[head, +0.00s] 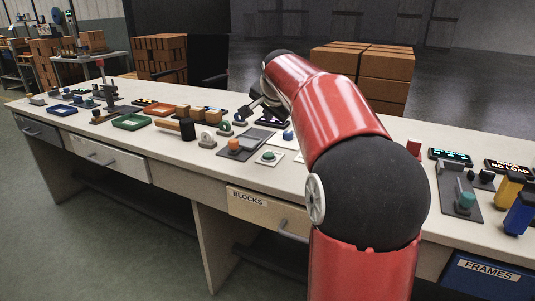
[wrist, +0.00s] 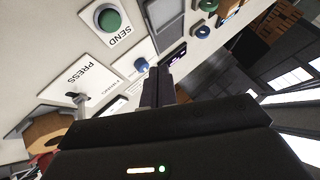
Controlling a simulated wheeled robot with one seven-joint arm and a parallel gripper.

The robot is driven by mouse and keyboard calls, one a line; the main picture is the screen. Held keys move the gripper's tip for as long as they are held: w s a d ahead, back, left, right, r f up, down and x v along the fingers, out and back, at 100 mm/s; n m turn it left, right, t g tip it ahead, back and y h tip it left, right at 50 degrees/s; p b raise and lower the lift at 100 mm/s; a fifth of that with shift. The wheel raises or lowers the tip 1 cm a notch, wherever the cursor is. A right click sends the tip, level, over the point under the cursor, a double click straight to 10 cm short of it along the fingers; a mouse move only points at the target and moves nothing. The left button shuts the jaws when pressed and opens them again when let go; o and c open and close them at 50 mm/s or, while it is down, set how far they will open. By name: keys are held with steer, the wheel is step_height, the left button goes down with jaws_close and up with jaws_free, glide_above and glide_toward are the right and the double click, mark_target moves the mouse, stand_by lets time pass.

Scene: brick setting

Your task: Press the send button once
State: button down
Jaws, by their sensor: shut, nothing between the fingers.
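The send button is a green dome (wrist: 109,19) on a white plate lettered SEND, near the top of the wrist view. In the head view a green button on a white plate (wrist: 128,34) that looks like the same one (head: 268,156) stands near the table's front edge. My gripper (head: 246,111) is over the back part of the table, behind and above that button, and partly hidden by my arm. In the wrist view my gripper (wrist: 157,74) has its dark fingers together with nothing between them. The fingers are apart from the send button.
A blue button (wrist: 141,65) and a plate lettered PRESS (wrist: 82,84) are close to the send button. A hammer-like tool (head: 180,127), trays and small blocks crowd the white table (head: 180,158) to the left. Drawers are below; brick stacks (head: 362,68) stand behind.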

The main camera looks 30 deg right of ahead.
mark_target(269, 156)
steer(key=shift+f, duration=0.1)
step_height(269, 156, down, 9)
steer(key=b, duration=0.7)
stand_by(1.9)
steer(key=shift+f+b, duration=0.25)
steer(key=shift+b, duration=0.2)
steer(key=shift+f+b, duration=0.35)
steer(key=shift+f, duration=0.15)
stand_by(0.4)
steer(key=shift+r, duration=0.1)
steer(key=shift+r+p, duration=0.75)
steer(key=shift+r, duration=0.1)
